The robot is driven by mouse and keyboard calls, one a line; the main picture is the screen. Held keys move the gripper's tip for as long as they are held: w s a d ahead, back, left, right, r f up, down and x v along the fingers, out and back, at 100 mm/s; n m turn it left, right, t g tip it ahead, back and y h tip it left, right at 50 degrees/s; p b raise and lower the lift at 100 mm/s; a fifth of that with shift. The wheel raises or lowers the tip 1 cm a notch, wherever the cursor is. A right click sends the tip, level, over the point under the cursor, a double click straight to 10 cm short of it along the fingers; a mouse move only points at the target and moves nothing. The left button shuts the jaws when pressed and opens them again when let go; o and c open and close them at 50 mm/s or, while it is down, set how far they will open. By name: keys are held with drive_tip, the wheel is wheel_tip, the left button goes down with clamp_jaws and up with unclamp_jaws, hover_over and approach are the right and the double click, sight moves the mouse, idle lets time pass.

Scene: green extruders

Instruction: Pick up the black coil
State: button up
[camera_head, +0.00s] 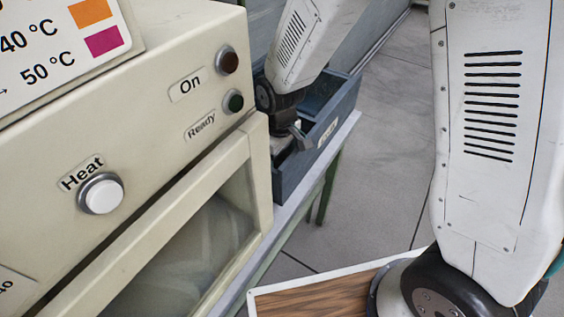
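My gripper (298,137) is at the blue-grey bin (345,104), reaching down over its near end. The tips are small and partly hidden by the bin wall and the cream machine, so I cannot tell whether the gripper is open or shut. I cannot make out the black coil; the inside of the bin is mostly hidden from this view.
A cream heating machine (150,140) fills the left side, with a white Heat button (100,194), two lamps and a windowed door (195,262). The bin stands behind it on a green-legged table (330,183). Grey tiled floor (383,165) is clear to the right.

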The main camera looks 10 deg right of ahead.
drive_tip(key=c, duration=0.8)
drive_tip(key=shift+c, duration=0.2)
